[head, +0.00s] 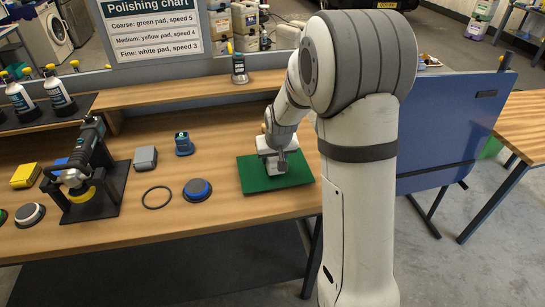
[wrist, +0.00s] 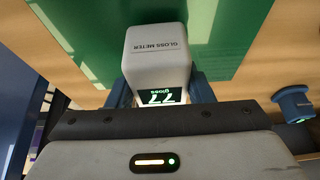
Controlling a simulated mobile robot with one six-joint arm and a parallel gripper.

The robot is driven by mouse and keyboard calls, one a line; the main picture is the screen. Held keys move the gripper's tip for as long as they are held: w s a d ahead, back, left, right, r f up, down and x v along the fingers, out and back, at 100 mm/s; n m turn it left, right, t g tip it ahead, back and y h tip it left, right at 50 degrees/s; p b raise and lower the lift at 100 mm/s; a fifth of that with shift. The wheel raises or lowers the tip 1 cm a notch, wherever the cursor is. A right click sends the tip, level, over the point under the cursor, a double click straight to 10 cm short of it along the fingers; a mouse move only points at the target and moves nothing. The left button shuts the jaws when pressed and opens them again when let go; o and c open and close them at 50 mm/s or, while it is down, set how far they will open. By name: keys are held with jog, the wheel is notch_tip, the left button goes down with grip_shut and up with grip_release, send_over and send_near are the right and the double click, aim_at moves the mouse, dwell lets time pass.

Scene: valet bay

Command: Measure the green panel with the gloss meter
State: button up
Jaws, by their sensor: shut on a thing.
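The green panel (head: 256,181) lies flat on the wooden bench, near its right end; its glossy surface fills much of the wrist view (wrist: 225,40). Whether the meter's underside touches the panel is hidden.
A blue device with a lit display (head: 183,143), a grey block (head: 145,158), a blue-topped pad (head: 197,190) and a black ring (head: 157,197) lie left of the panel. A polisher (head: 84,160) rests on a black stand. A blue car door (head: 440,130) stands at right.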

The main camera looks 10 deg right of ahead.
jog(key=shift+f+b, duration=0.55)
jog(key=shift+b, duration=0.1)
dwell(1.9)
jog(key=shift+r+p, duration=2.05)
jog(key=shift+r, duration=1.5)
